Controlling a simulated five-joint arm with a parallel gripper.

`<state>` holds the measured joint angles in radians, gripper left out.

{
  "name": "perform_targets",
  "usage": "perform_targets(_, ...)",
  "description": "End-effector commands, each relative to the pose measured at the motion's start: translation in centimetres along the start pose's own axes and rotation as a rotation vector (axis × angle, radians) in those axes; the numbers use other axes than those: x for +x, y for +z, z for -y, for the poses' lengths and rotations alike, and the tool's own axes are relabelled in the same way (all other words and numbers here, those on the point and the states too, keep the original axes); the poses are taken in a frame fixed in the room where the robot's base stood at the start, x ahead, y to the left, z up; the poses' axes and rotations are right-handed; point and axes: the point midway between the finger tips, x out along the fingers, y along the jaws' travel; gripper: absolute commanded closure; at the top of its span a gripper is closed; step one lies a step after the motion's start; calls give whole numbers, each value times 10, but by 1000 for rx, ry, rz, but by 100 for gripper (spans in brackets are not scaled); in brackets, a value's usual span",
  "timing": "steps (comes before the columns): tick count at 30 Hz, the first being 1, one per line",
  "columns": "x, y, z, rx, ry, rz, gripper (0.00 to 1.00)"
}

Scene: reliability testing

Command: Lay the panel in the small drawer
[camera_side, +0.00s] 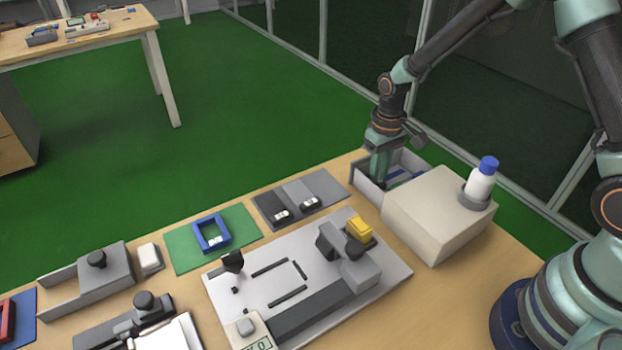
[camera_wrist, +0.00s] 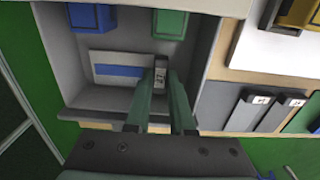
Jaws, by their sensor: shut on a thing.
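The small grey drawer (camera_side: 365,189) stands open at the beige box. In the wrist view its grey inside (camera_wrist: 85,95) fills the upper left. My gripper (camera_side: 380,180) reaches down into the drawer area. In the wrist view my gripper (camera_wrist: 164,90) is shut on a small dark-grey piece with a pale face (camera_wrist: 160,75), which I take to be the panel. It is seen nearly end-on. Whether it touches the drawer floor I cannot tell. In the side view my gripper and the drawer wall hide it.
A white plate with a blue stripe (camera_wrist: 115,69) lies in the drawer, with a blue block (camera_wrist: 90,17) and a green block (camera_wrist: 170,24) behind. The beige box (camera_side: 430,215) carries a blue-capped bottle (camera_side: 480,182). A dark slotted tray (camera_side: 265,205) and a grey fixture plate (camera_side: 225,285) stand nearby.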

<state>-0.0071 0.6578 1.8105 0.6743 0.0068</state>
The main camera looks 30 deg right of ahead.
Motion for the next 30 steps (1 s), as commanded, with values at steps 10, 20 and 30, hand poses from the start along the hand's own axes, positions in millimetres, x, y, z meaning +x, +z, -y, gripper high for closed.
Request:
perform_targets(10,1,0,0,0,0,-1,100)
perform_targets(20,1,0,0,0,0,-1,44)
perform_targets(30,-1,0,0,0,0,-1,44)
